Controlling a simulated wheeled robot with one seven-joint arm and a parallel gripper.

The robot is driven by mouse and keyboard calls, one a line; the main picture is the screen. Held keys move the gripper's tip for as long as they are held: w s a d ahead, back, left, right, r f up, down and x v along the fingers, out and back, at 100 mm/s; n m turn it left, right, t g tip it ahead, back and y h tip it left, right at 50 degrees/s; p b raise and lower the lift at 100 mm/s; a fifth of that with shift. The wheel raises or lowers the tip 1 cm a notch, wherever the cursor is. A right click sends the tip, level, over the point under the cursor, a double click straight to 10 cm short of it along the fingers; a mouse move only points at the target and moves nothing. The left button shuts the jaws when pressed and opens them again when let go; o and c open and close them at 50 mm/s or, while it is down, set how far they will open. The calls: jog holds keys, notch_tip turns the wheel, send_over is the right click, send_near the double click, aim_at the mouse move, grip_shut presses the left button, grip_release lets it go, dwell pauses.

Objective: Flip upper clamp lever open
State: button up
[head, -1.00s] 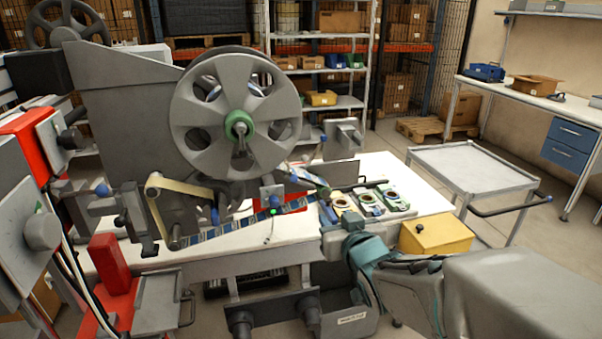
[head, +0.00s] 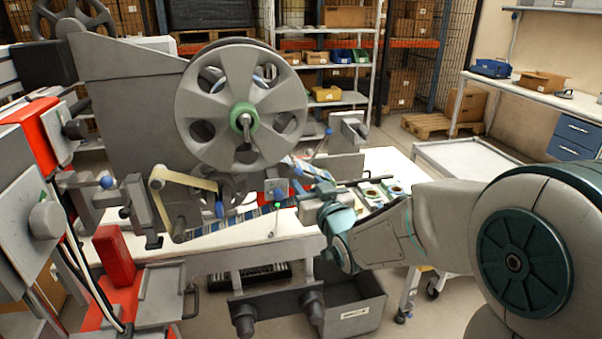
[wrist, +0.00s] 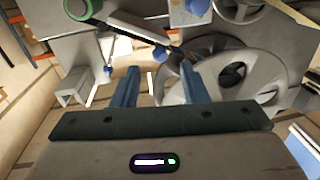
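In the head view a grey spoked reel (head: 207,85) with a green hub (head: 243,117) hangs on the machine, and a dark lever sticks out from the hub. Small blue-knobbed levers (head: 328,132) stand at the right below the reel. I cannot tell which is the upper clamp lever. My gripper (head: 326,205) is low and right of the reel, by the table's machine edge. In the wrist view my gripper (wrist: 160,75) is open, with two blue fingers apart and nothing held between them.
A patterned tape runs below the reel to the left roller arm (head: 185,180). Small reels (head: 372,192) lie on the white table right of my gripper, partly hidden by my arm. A grey bin (head: 355,300) stands below. A grey cart (head: 475,160) is to the right.

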aim_at(300, 174)
jog(key=shift+p+x, duration=0.35)
jog(key=shift+x, duration=2.5)
grip_shut()
